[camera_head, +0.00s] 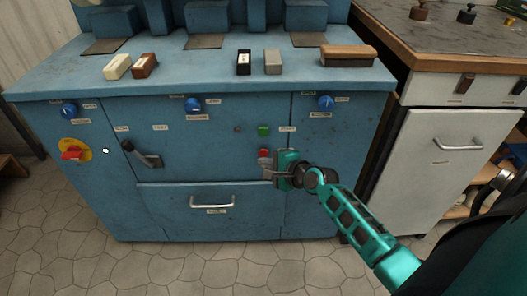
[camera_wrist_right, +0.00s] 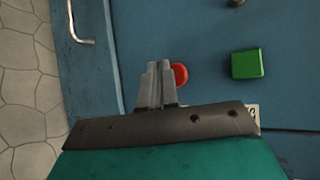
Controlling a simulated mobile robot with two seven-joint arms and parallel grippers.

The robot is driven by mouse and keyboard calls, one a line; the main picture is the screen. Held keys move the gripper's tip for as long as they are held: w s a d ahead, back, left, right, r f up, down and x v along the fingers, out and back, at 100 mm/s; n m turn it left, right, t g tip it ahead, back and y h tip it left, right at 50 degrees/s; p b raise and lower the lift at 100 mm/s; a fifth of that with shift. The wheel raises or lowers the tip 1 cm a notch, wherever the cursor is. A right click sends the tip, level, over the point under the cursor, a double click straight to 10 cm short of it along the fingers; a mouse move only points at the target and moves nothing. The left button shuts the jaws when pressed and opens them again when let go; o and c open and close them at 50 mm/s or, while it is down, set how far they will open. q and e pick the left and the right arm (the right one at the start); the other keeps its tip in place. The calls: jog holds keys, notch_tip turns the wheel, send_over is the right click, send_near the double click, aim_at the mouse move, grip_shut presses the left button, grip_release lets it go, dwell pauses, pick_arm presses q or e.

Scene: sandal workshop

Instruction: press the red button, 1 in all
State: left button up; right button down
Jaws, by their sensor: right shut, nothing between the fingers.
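The red button (camera_head: 264,153) is on the front of the blue machine, below a green square button (camera_head: 263,131). In the right wrist view the red button (camera_wrist_right: 180,74) is round and partly hidden behind my right gripper's fingers. My right gripper (camera_head: 264,168) is shut and empty, with its fingertips just below the red button in the head view. In the right wrist view its closed fingers (camera_wrist_right: 157,84) lie right beside the button. I cannot tell whether they touch it. My left gripper is not in view.
A red rotary switch on a yellow plate (camera_head: 74,151), blue knobs (camera_head: 193,105) and a black lever (camera_head: 146,156) are on the same front. A drawer handle (camera_head: 212,203) sits lower. A white cabinet (camera_head: 448,150) stands at right. The tiled floor in front is clear.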

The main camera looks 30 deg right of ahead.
pick_arm(q)
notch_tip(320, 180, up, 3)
jog(key=p, duration=0.3)
pick_arm(e)
jog(key=s+a, duration=0.1)
jog(key=s, duration=0.2)
jog(key=s+a, duration=0.1)
jog(key=shift+s+a, duration=0.15)
jog(key=shift+a, duration=0.2)
dwell(0.4)
jog(key=s+a+n+g+y, duration=0.1)
jog(key=s+a+n+g, duration=0.1)
jog(key=s+a+n, duration=1.65)
pick_arm(q)
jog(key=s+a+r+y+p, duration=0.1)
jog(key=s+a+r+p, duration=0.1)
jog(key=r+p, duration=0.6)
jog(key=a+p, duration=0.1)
jog(key=p, duration=0.5)
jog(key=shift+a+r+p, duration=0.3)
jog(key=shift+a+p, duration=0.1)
pick_arm(e)
jog(key=w+d+r+n, duration=0.3)
jog(key=d+r, duration=0.3)
jog(key=r, duration=0.5)
jog(key=shift+d+r+n+h, duration=0.3)
jog(key=shift+n+h, duration=0.1)
jog(key=shift+n, duration=0.15)
